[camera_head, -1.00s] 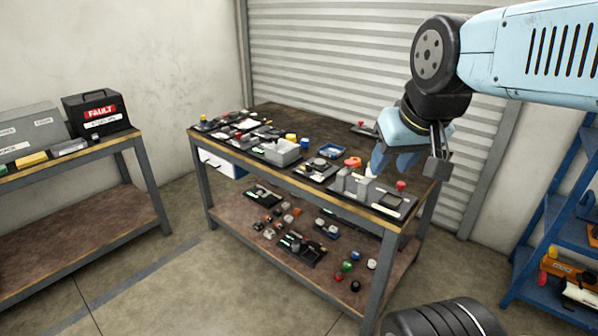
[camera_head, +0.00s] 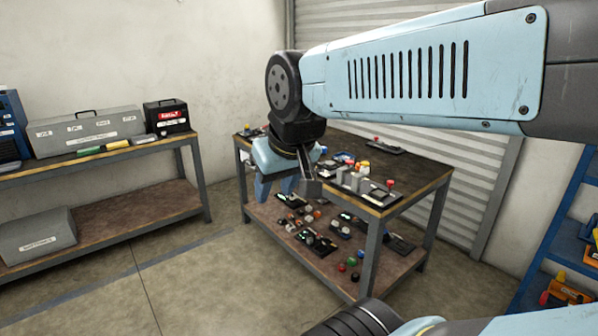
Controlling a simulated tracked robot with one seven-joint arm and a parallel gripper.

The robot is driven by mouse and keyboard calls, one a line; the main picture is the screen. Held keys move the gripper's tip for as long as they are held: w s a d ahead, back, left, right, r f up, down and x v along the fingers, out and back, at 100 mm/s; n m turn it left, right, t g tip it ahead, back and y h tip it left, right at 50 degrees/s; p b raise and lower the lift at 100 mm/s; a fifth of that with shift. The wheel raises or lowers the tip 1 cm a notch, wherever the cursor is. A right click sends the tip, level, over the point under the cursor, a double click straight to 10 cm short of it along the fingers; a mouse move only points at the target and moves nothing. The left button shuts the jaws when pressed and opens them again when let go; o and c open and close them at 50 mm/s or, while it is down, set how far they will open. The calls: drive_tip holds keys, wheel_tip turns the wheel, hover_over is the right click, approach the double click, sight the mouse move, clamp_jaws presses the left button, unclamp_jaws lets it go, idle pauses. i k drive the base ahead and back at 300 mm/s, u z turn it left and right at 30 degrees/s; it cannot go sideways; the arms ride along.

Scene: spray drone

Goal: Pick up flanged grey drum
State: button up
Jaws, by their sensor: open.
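My gripper (camera_head: 276,190) hangs from my light-blue arm with its blue fingers pointing down. It is open, and nothing shows between the fingers. In the picture it covers the left part of the workbench (camera_head: 405,206); how far it is from the bench is hard to tell. I cannot pick out a flanged grey drum for sure. Many small parts lie on the bench top and the lower shelf, too small to tell apart, and my gripper and arm hide some of them.
A second bench (camera_head: 100,205) on the left carries a grey toolbox (camera_head: 85,130) and a black FAULT box (camera_head: 166,117). A grey case (camera_head: 36,236) sits on its lower shelf. A blue rack (camera_head: 565,235) stands at the right. The floor between the benches is clear.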

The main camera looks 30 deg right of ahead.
sight(329, 164)
drive_tip(key=z, duration=0.1)
drive_tip(key=i, duration=0.85)
drive_tip(key=z, duration=1.2)
drive_tip(key=i, duration=0.9)
drive_tip(key=z, duration=0.2)
drive_tip(key=k, duration=0.55)
drive_tip(key=z, duration=0.25)
drive_tip(key=i, duration=0.6)
drive_tip(key=u, duration=0.1)
